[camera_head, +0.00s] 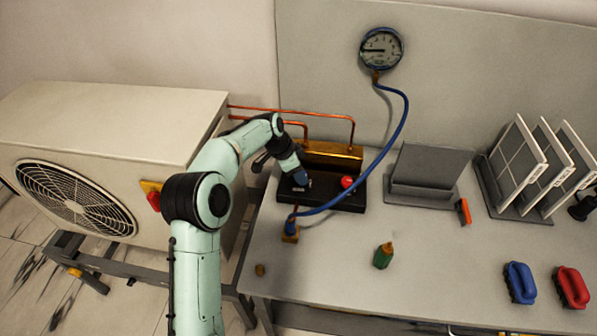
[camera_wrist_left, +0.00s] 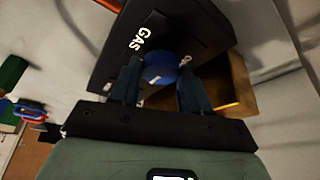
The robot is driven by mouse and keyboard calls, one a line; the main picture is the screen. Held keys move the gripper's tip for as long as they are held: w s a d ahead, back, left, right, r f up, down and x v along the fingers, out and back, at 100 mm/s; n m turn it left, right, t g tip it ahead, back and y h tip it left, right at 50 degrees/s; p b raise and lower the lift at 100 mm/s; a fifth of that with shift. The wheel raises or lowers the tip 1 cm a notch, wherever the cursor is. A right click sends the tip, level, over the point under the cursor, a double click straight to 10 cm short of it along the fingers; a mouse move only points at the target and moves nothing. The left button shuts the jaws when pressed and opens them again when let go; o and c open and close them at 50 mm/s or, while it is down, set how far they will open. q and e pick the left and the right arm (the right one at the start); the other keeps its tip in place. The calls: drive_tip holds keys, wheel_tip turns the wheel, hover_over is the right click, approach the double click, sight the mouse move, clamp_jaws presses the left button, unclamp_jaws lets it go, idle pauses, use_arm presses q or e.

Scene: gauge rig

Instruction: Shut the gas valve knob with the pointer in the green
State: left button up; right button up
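The gas valve knob is blue (camera_wrist_left: 160,70) and sits on a black block marked GAS (camera_wrist_left: 108,62), seen in the left wrist view. My left gripper (camera_wrist_left: 162,82) has one finger on each side of the knob; whether both fingers press on it is unclear. In the head view my left gripper (camera_head: 300,178) is down at the left end of the black block (camera_head: 322,198) and mostly covers the knob. The round gauge (camera_head: 381,48) hangs on the back panel. Its dark pointer points left; no green zone can be made out. My right gripper is not in view.
A red knob (camera_head: 347,182) stands on the block's right part. A blue hose (camera_head: 401,126) runs from the gauge to the bench, beside copper pipes (camera_head: 330,114). A green bottle-like object (camera_head: 383,256), a grey stand (camera_head: 428,172) and blue (camera_head: 520,283) and red (camera_head: 572,287) brushes stand on the bench.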

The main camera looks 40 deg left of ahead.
use_arm(q)
drive_tip(key=o, duration=0.3)
drive_tip(key=v, duration=1.3)
drive_tip(key=shift+s+r+p, duration=0.15)
drive_tip(key=shift+r+p, duration=0.1)
drive_tip(key=shift+p, duration=0.2)
idle(1.1)
